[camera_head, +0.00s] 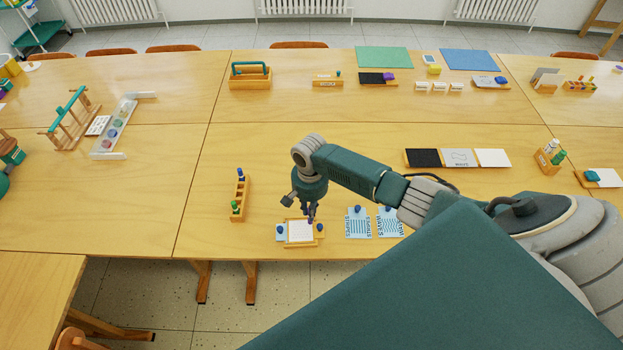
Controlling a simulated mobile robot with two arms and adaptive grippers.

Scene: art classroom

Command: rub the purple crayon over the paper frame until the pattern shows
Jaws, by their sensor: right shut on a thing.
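The paper frame (300,232) lies near the front edge of the middle table, a white sheet in a wooden surround with blue knobs at its sides. My right gripper (309,211) points down over the frame's upper right part. It is shut on the purple crayon (310,220), a small dark purple piece whose tip is at or just above the sheet; contact cannot be told. The visible part of the sheet looks plain white.
A wooden holder (240,197) with blue and green pieces stands left of the frame. Blue printed cards (358,224) with blue knobs lie to its right, partly behind my right arm. Black, grey and white panels (457,158) lie farther back.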

